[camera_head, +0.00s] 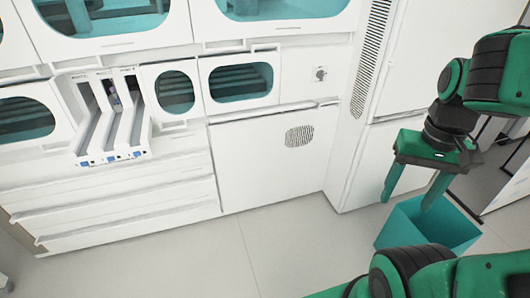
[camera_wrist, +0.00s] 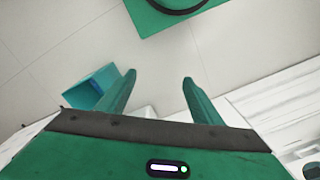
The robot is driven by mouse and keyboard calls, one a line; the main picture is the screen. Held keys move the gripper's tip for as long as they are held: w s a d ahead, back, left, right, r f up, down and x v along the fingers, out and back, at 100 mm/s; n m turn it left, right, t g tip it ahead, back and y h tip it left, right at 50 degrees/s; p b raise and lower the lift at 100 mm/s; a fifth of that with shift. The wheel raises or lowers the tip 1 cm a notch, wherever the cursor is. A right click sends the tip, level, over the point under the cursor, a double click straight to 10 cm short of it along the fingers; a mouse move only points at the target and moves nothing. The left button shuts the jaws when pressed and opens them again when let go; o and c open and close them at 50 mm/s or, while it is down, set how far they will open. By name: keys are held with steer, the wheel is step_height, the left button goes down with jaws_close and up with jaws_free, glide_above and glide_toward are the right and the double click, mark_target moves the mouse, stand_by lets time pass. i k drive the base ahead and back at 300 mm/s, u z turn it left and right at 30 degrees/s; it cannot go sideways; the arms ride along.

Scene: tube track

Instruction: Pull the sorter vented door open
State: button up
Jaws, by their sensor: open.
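The sorter's vented door (camera_head: 270,158) is a white lower panel with a round patch of dark vent slots (camera_head: 299,136) on its right half. It looks closed, flush with the machine's front. My green gripper (camera_head: 408,195) is to the right of the door and apart from it, above a teal bin. Its two fingers are spread and point down, with nothing between them. The wrist view shows the same open fingers (camera_wrist: 158,82) over floor. The door cannot be made out for sure in the wrist view.
The teal bin (camera_head: 428,225) stands on the floor right of the machine; a teal box also shows in the wrist view (camera_wrist: 92,87). A white rack (camera_head: 112,115) juts out at left. White drawers (camera_head: 120,200) lie below it. Floor before the door (camera_head: 270,240) is clear.

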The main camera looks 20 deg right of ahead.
mark_target(257, 160)
steer(key=u, duration=0.05)
steer(key=k, duration=1.05)
steer(key=z, duration=0.55)
steer(key=i, duration=1.65)
steer(key=z, duration=0.05)
